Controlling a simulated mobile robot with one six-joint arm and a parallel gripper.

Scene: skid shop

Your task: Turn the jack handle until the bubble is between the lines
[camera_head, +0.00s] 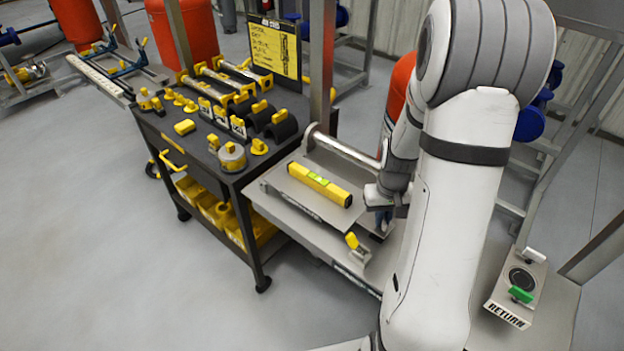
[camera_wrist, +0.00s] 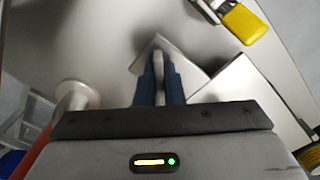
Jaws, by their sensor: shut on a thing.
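A yellow spirit level (camera_head: 335,191) with a green vial lies on a grey plate on the bench. The bubble and lines are too small to read. My gripper (camera_head: 383,220) is beside the plate's right end, partly behind my arm. In the wrist view, its blue fingers (camera_wrist: 160,80) are shut on a slim pale grey bar, which looks like the jack handle (camera_wrist: 158,62). The rest of the jack is hidden. A yellow-knobbed fitting (camera_head: 352,241) stands at the bench's front edge; a yellow knob also shows in the wrist view (camera_wrist: 245,22).
A dark tool cart (camera_head: 205,160) with several yellow-handled tools stands left of the bench. A pipe (camera_head: 345,150) runs behind the level. A box marked RETURN (camera_head: 508,315) with a green handle sits at the right. Grey floor is clear at the left.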

